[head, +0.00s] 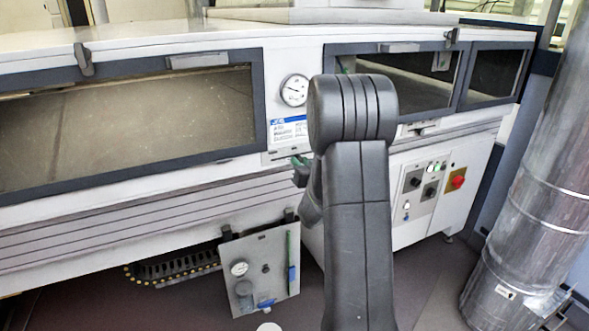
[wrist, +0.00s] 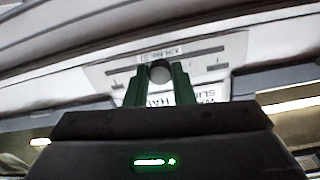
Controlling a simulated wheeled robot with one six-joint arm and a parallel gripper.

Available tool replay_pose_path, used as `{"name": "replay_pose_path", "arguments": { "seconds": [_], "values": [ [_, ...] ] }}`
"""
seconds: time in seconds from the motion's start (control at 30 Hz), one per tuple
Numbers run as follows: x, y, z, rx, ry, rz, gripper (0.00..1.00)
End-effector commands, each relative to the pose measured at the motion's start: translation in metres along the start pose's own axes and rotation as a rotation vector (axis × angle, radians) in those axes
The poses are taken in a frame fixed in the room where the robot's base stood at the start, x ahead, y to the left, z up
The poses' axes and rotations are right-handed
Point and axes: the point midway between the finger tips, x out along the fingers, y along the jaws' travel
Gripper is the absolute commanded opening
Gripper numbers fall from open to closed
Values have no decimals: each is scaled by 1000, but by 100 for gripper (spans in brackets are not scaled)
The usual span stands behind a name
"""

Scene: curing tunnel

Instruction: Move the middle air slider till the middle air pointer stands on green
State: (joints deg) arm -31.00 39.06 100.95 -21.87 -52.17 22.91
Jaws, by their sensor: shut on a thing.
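In the wrist view, my gripper (wrist: 160,78) has its two green fingers on either side of a dark round knob (wrist: 160,71). The knob sits on a long slot (wrist: 205,54) in a pale panel, near the slot's middle, and small lettering shows beside it. In the head view, my gripper (head: 301,165) is partly hidden behind my arm, in front of the panel below a round white gauge (head: 294,90). The gauge has a dark pointer; no green mark can be made out on it. I cannot tell whether it is the middle air one.
Dark-framed windows (head: 258,110) flank the gauge on the white tunnel. A second slot panel (head: 424,128) is at right, above a control box with a red knob (head: 457,182). A metal duct (head: 530,220) stands at far right, and a hanging plate (head: 262,255) is low in front.

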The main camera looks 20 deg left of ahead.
Motion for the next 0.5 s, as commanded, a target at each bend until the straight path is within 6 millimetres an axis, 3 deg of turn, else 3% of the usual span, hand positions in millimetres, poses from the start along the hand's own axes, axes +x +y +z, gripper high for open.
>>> {"name": "replay_pose_path", "arguments": {
  "seconds": [0.23, 0.27, 0.33, 0.37, 0.5],
  "values": [
    [0, 0, -1, 0, 0, 0, 0],
    [0, 0, -1, 0, 0, 0, 26],
    [0, 0, -1, 0, 0, 0, 40],
    [0, 0, -1, 0, -1, 0, 44],
    [0, 0, 0, 0, -1, 0, 44]
  ]
}}
